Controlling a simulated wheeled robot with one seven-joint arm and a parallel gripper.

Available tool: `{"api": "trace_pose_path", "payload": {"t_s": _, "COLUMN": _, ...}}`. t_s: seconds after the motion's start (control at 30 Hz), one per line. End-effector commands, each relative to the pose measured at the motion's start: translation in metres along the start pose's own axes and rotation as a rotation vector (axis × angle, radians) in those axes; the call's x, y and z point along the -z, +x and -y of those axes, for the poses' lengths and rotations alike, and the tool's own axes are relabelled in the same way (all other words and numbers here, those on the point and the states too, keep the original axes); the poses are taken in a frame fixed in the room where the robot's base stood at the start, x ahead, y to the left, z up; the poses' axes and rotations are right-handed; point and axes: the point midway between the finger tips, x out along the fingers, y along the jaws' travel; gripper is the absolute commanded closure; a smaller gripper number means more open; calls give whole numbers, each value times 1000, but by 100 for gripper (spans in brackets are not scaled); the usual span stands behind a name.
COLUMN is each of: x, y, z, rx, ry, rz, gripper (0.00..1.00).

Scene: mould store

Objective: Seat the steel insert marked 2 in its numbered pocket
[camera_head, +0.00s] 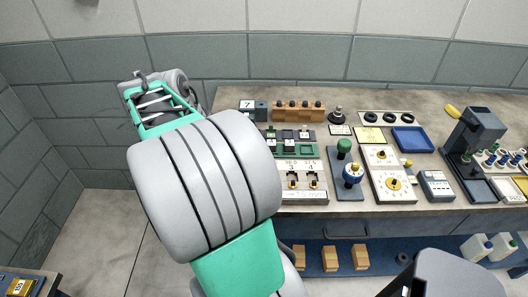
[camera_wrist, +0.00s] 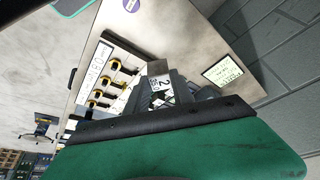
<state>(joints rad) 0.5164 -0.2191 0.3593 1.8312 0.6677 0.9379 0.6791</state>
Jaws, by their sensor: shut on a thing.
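The steel insert marked 2 (camera_wrist: 163,87) shows in the wrist view as a grey block with a white number label. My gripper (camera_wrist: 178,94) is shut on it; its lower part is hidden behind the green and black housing. Beside it, to the left in that view, is the pale pocket block (camera_wrist: 112,82) with several yellow-and-black clamps. The insert looks apart from the pockets, but its height over them cannot be told.
A green rack (camera_head: 307,151) with labelled inserts lies behind the pocket block. A dark plate with green and blue knobs (camera_head: 344,171) and a pale plate with a yellow disc (camera_head: 373,168) stand to the right. A blue tray (camera_head: 412,139) is further right. A wall closes the back.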

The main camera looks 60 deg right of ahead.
Motion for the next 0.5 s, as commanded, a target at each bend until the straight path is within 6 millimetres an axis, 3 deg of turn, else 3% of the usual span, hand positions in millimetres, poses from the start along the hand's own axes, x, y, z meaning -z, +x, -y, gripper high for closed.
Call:
{"api": "trace_pose_path", "payload": {"t_s": 0.1, "x": 40, "y": 23, "z": -47, "rx": -140, "ry": 333, "rz": 1, "gripper": 100}}
{"api": "trace_pose_path", "payload": {"t_s": 0.23, "x": 66, "y": 37, "z": -91, "rx": -260, "ry": 623, "rz": 2, "gripper": 100}}
{"api": "trace_pose_path", "payload": {"t_s": 0.37, "x": 77, "y": 43, "z": -116, "rx": -326, "ry": 785, "rz": 2, "gripper": 100}}
{"api": "trace_pose_path", "payload": {"t_s": 0.5, "x": 78, "y": 46, "z": -122, "rx": -342, "ry": 827, "rz": 1, "gripper": 100}}
